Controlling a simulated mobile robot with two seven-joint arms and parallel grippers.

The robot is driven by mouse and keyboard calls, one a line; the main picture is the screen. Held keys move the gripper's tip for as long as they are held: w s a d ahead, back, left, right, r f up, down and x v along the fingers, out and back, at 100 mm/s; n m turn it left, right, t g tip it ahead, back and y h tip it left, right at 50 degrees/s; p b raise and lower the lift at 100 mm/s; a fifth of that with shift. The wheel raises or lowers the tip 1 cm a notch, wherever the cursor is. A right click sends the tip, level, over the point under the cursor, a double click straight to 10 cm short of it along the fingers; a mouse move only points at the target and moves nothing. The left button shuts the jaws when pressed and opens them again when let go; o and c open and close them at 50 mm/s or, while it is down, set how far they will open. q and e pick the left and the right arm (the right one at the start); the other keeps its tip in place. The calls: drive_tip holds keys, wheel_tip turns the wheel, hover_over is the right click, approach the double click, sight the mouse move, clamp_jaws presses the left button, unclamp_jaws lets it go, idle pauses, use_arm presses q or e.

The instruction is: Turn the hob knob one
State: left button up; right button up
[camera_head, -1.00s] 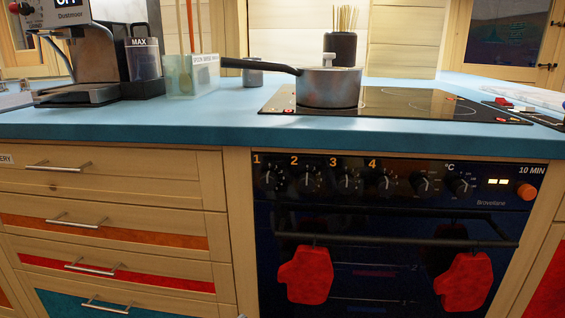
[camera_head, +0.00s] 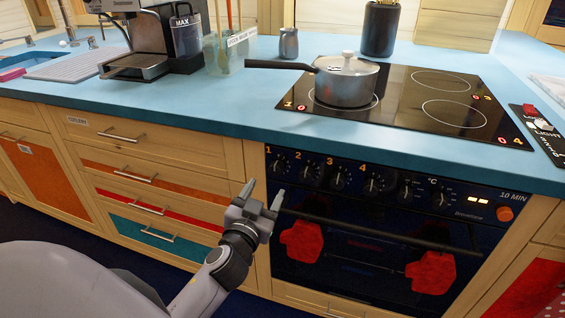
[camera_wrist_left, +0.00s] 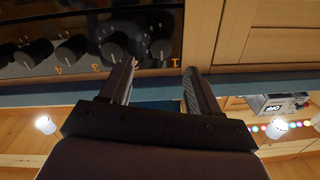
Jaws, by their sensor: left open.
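Hob knob one (camera_head: 280,165) is the leftmost black knob on the dark oven panel, beside an orange "1". My left gripper (camera_head: 264,192) is open and empty, just below and left of that knob in the head view, its fingers pointing up toward the panel. In the left wrist view the panel appears upside down. Knob one (camera_wrist_left: 160,47) shows there beyond the gap between the open fingers of my left gripper (camera_wrist_left: 157,72), apart from them. Knob two (camera_wrist_left: 115,45) lies past the left finger. My right gripper is not in view.
Knobs two (camera_head: 307,171), three (camera_head: 338,177) and four (camera_head: 371,183) sit in a row to the right. The oven handle (camera_head: 370,232) with red mitts (camera_head: 301,242) runs below. A lidded saucepan (camera_head: 345,82) stands on the black hob (camera_head: 400,110). Drawers (camera_head: 150,132) lie left.

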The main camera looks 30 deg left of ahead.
sight(275, 171)
use_arm(q)
drive_tip(key=shift+x, duration=3.65)
drive_tip(key=c, duration=1)
